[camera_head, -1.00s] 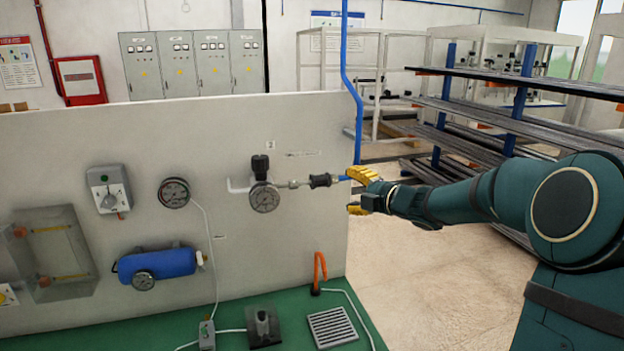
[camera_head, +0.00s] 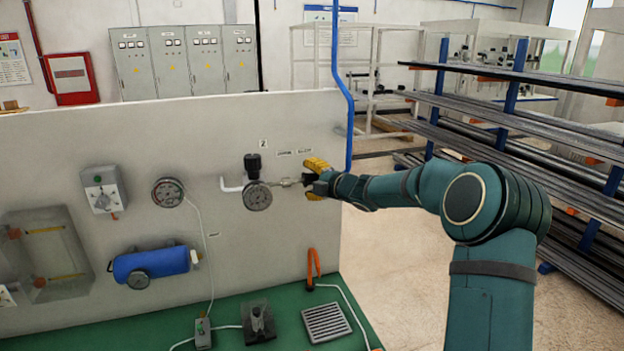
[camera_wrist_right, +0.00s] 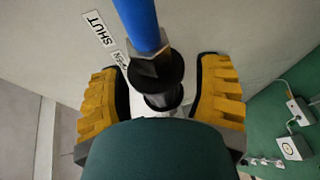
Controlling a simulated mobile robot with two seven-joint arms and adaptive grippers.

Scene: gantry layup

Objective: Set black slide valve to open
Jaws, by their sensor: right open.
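The black slide valve (camera_wrist_right: 160,78) is a ribbed black sleeve on the pipe line at the panel's right end, with a blue hose (camera_wrist_right: 138,22) running from it. In the wrist view it sits between the two yellow fingers of my right gripper (camera_wrist_right: 160,95), which is open with a gap visible on both sides. In the head view my right gripper (camera_head: 312,179) is at the valve and hides most of it. Labels reading SHUT (camera_wrist_right: 97,30) and, partly covered, OPEN (camera_wrist_right: 122,66) are on the panel beside it. My left gripper is not in view.
A round gauge (camera_head: 257,196) with a black regulator knob (camera_head: 253,163) is just left of my gripper. The grey panel (camera_head: 110,135) stands on a green bench (camera_head: 284,325). A metal rack (camera_head: 520,120) with long bars stands right, behind my arm.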

